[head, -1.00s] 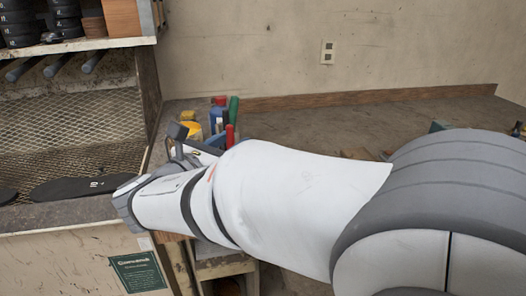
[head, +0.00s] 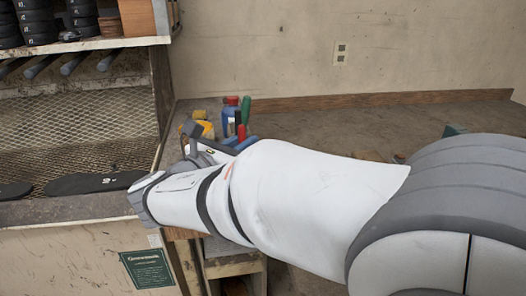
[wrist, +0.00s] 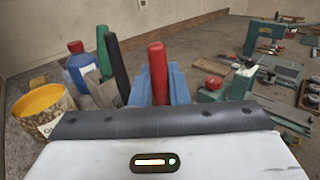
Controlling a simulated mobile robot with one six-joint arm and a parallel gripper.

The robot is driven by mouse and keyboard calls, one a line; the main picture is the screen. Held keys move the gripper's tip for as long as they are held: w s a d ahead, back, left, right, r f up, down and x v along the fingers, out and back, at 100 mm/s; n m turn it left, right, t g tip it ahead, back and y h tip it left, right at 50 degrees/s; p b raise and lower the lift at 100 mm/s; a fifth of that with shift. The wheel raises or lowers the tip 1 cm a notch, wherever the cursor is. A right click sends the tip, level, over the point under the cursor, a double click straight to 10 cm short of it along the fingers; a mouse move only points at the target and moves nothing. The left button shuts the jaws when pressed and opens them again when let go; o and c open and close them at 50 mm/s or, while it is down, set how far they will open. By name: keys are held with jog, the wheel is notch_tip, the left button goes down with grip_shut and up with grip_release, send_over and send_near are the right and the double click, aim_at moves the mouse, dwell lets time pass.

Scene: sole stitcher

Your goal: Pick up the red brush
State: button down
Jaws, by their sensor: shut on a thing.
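The red brush shows as a red handle (wrist: 157,70) standing upright in the middle of the wrist view. The blue fingers of my gripper (wrist: 160,88) lie on both sides of it and are shut on it. The brush's lower part is hidden behind the dark edge of my wrist. In the head view the red handle (head: 239,119) shows just above my gripper (head: 239,143), in front of the other tools at the bench's left end. I cannot tell how far its lower end is from the bench.
Close on the left stand a green handle (wrist: 104,48), a black handle (wrist: 117,66), a blue bottle with a red cap (wrist: 78,68) and a yellow bucket (wrist: 40,104). A green machine (wrist: 265,38) and loose tools lie to the right. A mesh-backed rack (head: 85,125) is at left.

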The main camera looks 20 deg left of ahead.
notch_tip(320, 180, up, 10)
jog(key=shift+p, duration=1.05)
jog(key=shift+a, duration=0.1)
